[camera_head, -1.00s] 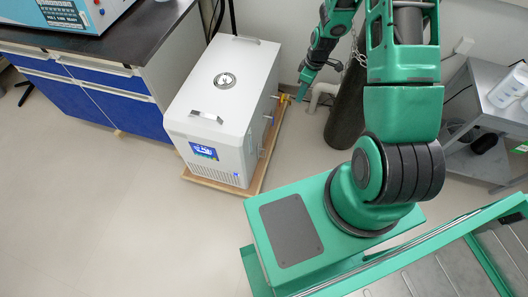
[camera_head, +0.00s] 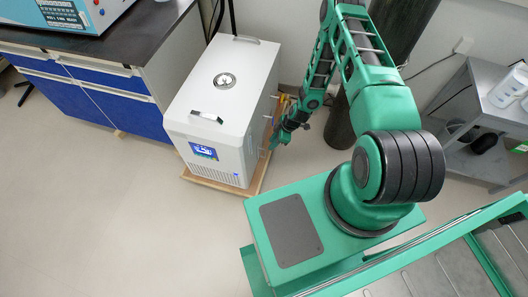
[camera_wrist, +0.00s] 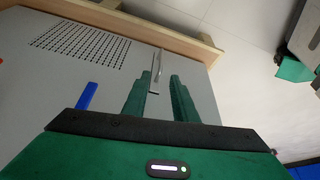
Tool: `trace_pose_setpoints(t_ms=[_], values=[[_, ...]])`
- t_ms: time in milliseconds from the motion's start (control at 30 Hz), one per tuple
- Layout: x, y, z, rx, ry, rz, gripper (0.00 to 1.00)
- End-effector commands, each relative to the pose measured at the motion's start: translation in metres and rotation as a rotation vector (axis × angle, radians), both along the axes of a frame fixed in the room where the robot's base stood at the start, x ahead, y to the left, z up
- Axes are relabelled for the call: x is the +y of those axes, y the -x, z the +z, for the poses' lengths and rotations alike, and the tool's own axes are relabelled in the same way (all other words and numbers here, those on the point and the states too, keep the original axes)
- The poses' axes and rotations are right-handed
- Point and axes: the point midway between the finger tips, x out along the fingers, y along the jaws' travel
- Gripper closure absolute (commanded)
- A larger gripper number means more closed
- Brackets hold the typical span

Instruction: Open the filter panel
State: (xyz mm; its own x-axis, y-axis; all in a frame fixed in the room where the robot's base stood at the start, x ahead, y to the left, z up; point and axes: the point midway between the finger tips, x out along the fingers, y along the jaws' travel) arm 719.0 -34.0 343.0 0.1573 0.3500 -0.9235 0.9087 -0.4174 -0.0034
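The white box-shaped machine (camera_head: 205,130) stands on a low wooden pallet (camera_head: 215,187). In the wrist view its grey side face (camera_wrist: 60,85) shows a patch of small vent holes (camera_wrist: 82,45) and a slim metal handle (camera_wrist: 157,70). I cannot make out the outline of the filter panel itself. My gripper (camera_wrist: 162,77) is open, with its two green fingers on either side of the handle's line. Whether they touch the handle cannot be told. In the head view my gripper (camera_head: 276,142) is low by the machine's right side; its fingertips are hard to see.
A blue lever (camera_wrist: 86,96) sits on the machine's side, left of my fingers. A dark cylinder (camera_head: 340,120) stands behind my arm. A bench with blue drawers (camera_head: 110,95) is left, a grey shelf cart (camera_head: 480,110) right. Floor in front is clear.

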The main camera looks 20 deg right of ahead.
Motion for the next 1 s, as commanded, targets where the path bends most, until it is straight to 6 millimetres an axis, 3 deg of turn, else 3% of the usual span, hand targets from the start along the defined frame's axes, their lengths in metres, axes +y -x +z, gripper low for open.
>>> trace_pose_setpoints(t_ms=[533, 700, 1000], values=[[0.029, -0.013, -0.077, 0.002, 0.0, 0.0, 0.74], [0.033, -0.015, -0.089, 0.002, 0.0, -0.001, 0.74], [0.035, -0.016, -0.092, 0.002, 0.0, -0.001, 0.74]])
